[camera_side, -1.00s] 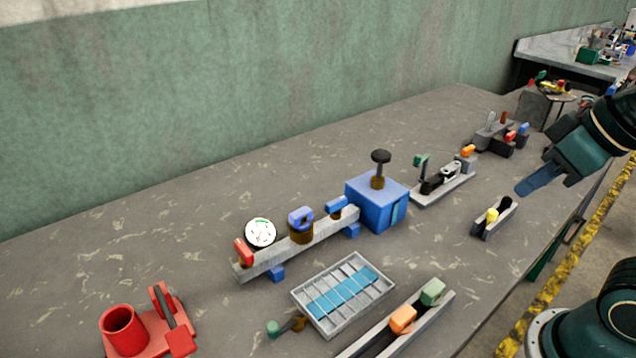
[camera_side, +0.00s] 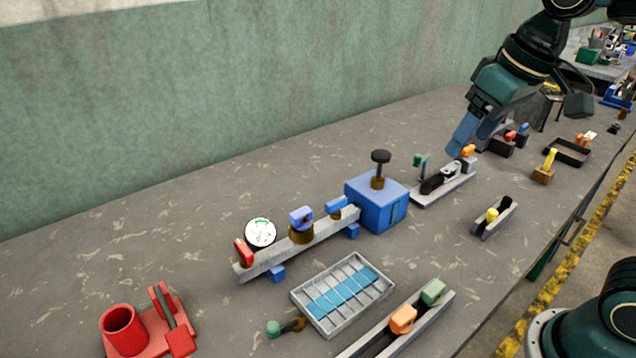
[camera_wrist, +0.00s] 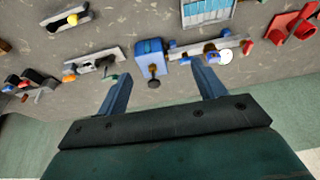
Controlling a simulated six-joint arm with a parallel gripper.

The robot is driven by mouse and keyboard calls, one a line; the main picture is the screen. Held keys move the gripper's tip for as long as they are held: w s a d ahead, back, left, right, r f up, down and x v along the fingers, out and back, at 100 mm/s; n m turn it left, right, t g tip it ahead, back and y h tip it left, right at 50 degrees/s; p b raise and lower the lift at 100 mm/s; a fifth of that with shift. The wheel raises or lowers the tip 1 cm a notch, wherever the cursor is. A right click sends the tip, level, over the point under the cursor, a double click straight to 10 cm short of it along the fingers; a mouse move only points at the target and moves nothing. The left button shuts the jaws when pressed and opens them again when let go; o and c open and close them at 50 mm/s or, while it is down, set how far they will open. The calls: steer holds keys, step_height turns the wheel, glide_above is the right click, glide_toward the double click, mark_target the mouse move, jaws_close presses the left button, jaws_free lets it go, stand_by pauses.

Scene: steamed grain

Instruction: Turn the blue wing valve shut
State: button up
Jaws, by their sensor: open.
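A grey bar (camera_side: 275,261) carries the valves on the bench. A small blue wing handle (camera_side: 336,206) sits on a brass stem at its right end, beside the blue box; its exact angle is hard to tell. A larger blue ring-shaped handle (camera_side: 301,216) on a brass body stands mid-bar. In the wrist view the bar (camera_wrist: 203,48) shows upper right, with the wing handle (camera_wrist: 186,58) small near the box. My gripper (camera_side: 464,143) is open and empty, above the bench right of the bar, apart from the valves. Its blue fingers (camera_wrist: 160,73) are spread wide.
The blue box (camera_side: 377,206) with a tall black knob (camera_side: 381,157) stands at the bar's right end. A white gauge (camera_side: 260,233) and a red handle (camera_side: 243,252) are on its left. A clamp fixture (camera_side: 444,187) stands below my gripper. A grey tray (camera_side: 343,297) lies in front.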

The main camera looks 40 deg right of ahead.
steer(key=w+a+f+g, duration=0.15)
steer(key=w+a, duration=0.25)
steer(key=w, duration=0.8)
steer(key=g, duration=0.2)
glide_above(336, 200)
step_height(336, 200, down, 5)
steer(key=shift+f, duration=0.2)
steer(key=shift+f, duration=0.15)
step_height(336, 200, down, 14)
steer(key=shift+r, duration=0.2)
steer(key=c, duration=1)
